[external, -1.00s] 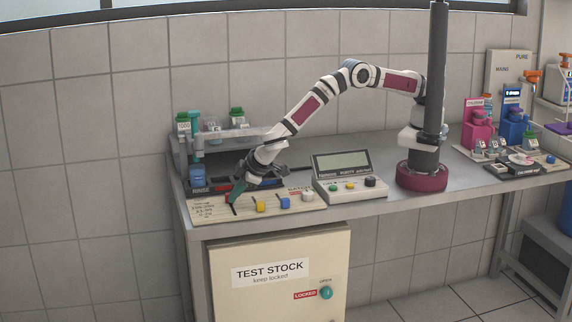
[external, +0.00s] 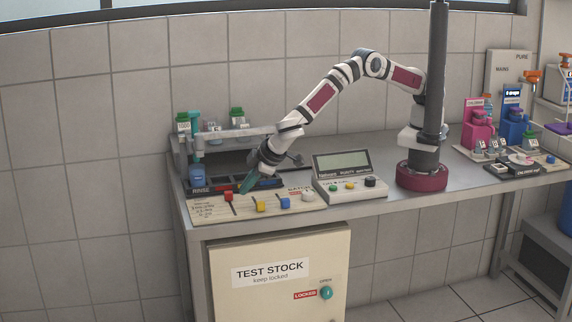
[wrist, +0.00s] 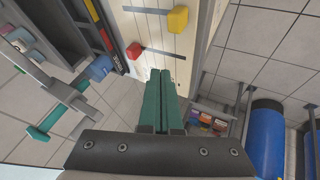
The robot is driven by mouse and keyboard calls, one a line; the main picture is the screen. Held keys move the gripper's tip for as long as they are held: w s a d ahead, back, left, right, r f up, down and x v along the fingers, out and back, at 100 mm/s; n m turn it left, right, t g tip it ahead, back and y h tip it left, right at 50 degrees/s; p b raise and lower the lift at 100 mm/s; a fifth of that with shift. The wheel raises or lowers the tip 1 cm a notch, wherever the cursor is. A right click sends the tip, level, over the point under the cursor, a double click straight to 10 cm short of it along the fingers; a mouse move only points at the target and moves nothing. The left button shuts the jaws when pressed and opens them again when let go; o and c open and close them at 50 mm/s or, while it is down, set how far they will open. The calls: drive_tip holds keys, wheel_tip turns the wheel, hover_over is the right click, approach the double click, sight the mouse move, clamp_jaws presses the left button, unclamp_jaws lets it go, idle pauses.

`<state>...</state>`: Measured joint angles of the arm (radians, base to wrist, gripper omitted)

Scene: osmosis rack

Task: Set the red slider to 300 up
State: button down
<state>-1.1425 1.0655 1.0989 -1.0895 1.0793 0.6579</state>
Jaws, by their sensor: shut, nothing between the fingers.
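The red slider (external: 228,196) sits at the back end of its dark slot on the cream slider panel (external: 207,211). In the wrist view the red knob (wrist: 133,51) is at the left end of its slot, which runs bare to its right. My gripper (external: 245,188) has teal fingers, shut and empty, to the right of the red slider in the external view and apart from it. In the wrist view the shut fingers (wrist: 160,73) point toward the panel, below the red slot. The scale print is too small to read.
The yellow slider (external: 261,206) sits at the front end of its slot, with the blue slider (external: 285,202) and a white knob (external: 308,196) to its right. A rack with green-capped bottles (external: 237,117) stands behind. A console with a screen (external: 342,163) is to the right.

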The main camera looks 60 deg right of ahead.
drive_tip(key=v, duration=0.4)
drive_tip(key=shift+s+r, duration=0.1)
drive_tip(key=shift+r, duration=0.05)
drive_tip(key=w+d+r+m+g+h, duration=0.1)
drive_tip(key=d+r+m+g, duration=0.15)
drive_tip(key=d+r, duration=0.75)
drive_tip(key=w+d+r+m+g+h, duration=0.15)
drive_tip(key=d+m, duration=0.25)
drive_tip(key=d, duration=1.4)
drive_tip(key=s+d+r+m+g+y, duration=0.1)
drive_tip(key=s+d+r+m+g, duration=0.1)
drive_tip(key=s+d, duration=0.45)
drive_tip(key=s+d+f+m+y, duration=0.1)
drive_tip(key=s+d, duration=0.3)
drive_tip(key=s, duration=0.4)
drive_tip(key=s+d+f+m+g+y, duration=0.1)
drive_tip(key=s+d+m+y, duration=0.2)
drive_tip(key=s, duration=0.5)
drive_tip(key=shift+d+m+g, duration=0.3)
drive_tip(key=shift+d+m, duration=0.15)
drive_tip(key=shift+d, duration=0.4)
